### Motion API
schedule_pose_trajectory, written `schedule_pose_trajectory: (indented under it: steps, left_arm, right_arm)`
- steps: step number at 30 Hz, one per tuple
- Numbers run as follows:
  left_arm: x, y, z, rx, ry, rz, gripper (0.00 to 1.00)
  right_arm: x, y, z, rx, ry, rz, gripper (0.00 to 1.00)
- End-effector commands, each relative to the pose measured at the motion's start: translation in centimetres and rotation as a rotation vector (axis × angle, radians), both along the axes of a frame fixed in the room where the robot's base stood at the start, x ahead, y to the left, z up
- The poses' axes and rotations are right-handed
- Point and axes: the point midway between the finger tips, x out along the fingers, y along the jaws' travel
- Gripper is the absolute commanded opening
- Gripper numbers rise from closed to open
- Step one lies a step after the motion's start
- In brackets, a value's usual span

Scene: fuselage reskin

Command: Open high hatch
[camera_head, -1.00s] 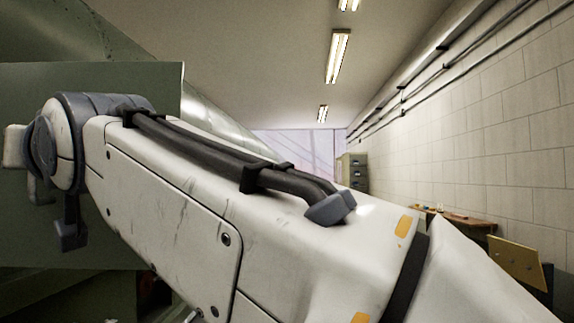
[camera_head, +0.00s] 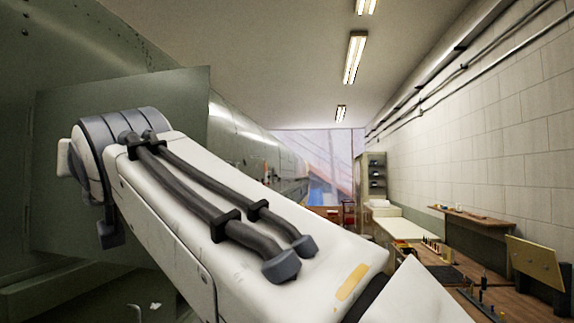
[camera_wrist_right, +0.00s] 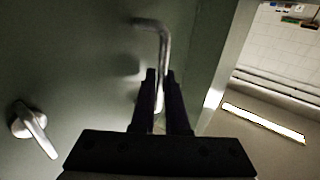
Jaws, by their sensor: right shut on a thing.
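The hatch (camera_head: 185,95) is a flat grey-green panel standing out from the fuselage side in the head view, so it is at least partly open. In the right wrist view its dark green inner or outer face (camera_wrist_right: 85,60) fills the left and middle. A bent metal handle (camera_wrist_right: 152,22) is on that face. My right gripper (camera_wrist_right: 161,72) has its two black fingers shut on this handle. A second lever handle (camera_wrist_right: 32,128) sits at the left, free of the gripper. In the head view my right arm hides the gripper and part of the panel. My left gripper is not in view.
The green fuselage (camera_head: 235,125) runs along the left into the distance. Workbenches (camera_head: 410,228) with tools and a yellowish board (camera_head: 534,258) stand along the right wall. A shelf unit (camera_head: 376,175) is at the back. Part of the aisle is hidden by my arm.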

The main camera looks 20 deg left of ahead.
Motion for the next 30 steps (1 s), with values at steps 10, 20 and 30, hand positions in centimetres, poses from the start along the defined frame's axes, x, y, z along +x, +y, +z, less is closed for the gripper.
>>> schedule_pose_trajectory:
  steps: [10,20,30]
  left_arm:
    - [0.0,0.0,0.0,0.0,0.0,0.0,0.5]
    - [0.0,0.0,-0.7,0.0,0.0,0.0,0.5]
    - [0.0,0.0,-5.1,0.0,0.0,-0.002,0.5]
  right_arm:
    - [0.1,0.0,-0.1,-0.003,-0.001,-0.001,0.25]
    - [-0.3,-0.4,-0.2,0.0,0.0,0.002,0.25]
    - [-2.7,-6.1,-0.5,0.004,-0.002,0.002,0.25]
